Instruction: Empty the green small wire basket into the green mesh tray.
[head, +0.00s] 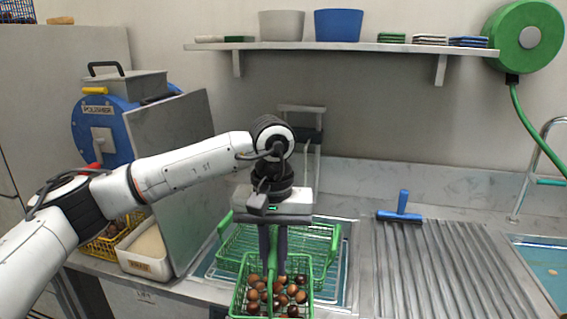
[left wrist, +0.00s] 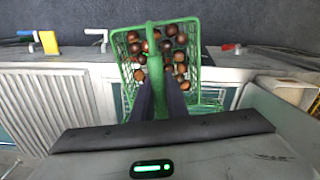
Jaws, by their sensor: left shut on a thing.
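The green small wire basket (head: 308,300) holds several brown chestnuts (head: 254,295) and hangs at the bottom centre of the head view. My left gripper (head: 273,268) points down and is shut on its upright green handle. The left wrist view also shows the basket (left wrist: 122,52) with chestnuts in it, and the fingers (left wrist: 160,92) on the handle. My right gripper is not in view.
A grey upright panel (head: 185,165), a cream bin (head: 150,262) and a yellow basket (head: 103,248) stand left of the tray. A ribbed draining surface (head: 435,270) with a blue squeegee (head: 400,212) lies to the right. A shelf (head: 340,46) hangs above.

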